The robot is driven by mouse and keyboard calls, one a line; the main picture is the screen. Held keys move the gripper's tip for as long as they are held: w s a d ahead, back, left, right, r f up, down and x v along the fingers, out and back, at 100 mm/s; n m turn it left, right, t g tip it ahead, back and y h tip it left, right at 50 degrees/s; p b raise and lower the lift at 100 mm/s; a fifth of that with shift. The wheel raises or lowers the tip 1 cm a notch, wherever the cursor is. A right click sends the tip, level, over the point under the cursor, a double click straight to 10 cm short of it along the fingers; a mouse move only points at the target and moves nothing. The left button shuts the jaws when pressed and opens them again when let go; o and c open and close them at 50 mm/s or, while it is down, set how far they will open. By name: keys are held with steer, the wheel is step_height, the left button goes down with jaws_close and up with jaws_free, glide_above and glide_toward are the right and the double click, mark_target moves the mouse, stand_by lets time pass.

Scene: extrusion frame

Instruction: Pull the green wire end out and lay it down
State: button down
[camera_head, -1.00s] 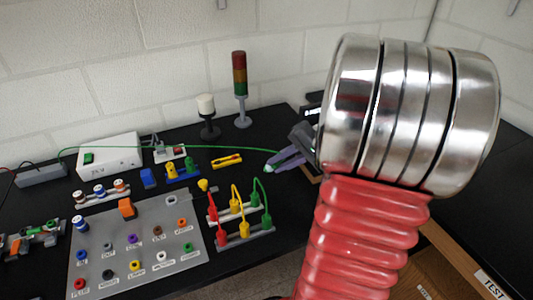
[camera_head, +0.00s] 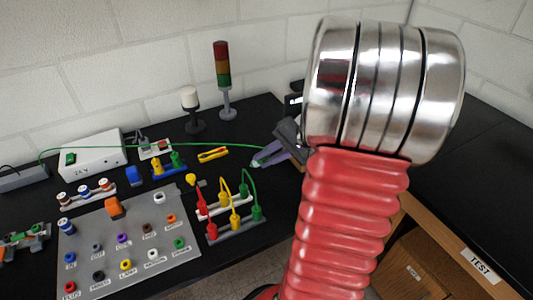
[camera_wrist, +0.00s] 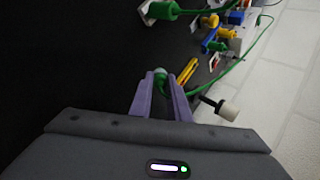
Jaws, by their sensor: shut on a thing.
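My gripper (camera_head: 256,160) is at the end of my arm, over the black table right of the yellow clip-like piece. In the wrist view its two purple fingers (camera_wrist: 160,88) are shut on the green wire end (camera_wrist: 160,75), whose pale green tip shows between the fingertips. I cannot tell whether the end touches the table.
A signal tower (camera_head: 222,78) and a white-topped lamp (camera_head: 190,108) stand behind. The grey socket panel (camera_head: 130,243) and a strip with red, yellow and green plugs (camera_head: 236,230) lie in front left.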

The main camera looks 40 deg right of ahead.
steer(key=shift+s+f, duration=0.1)
steer(key=shift+f, duration=1.75)
steer(key=shift+f, duration=0.1)
steer(key=c, duration=1.6)
jaws_free()
steer(key=shift+a, duration=0.1)
steer(key=v, duration=1.4)
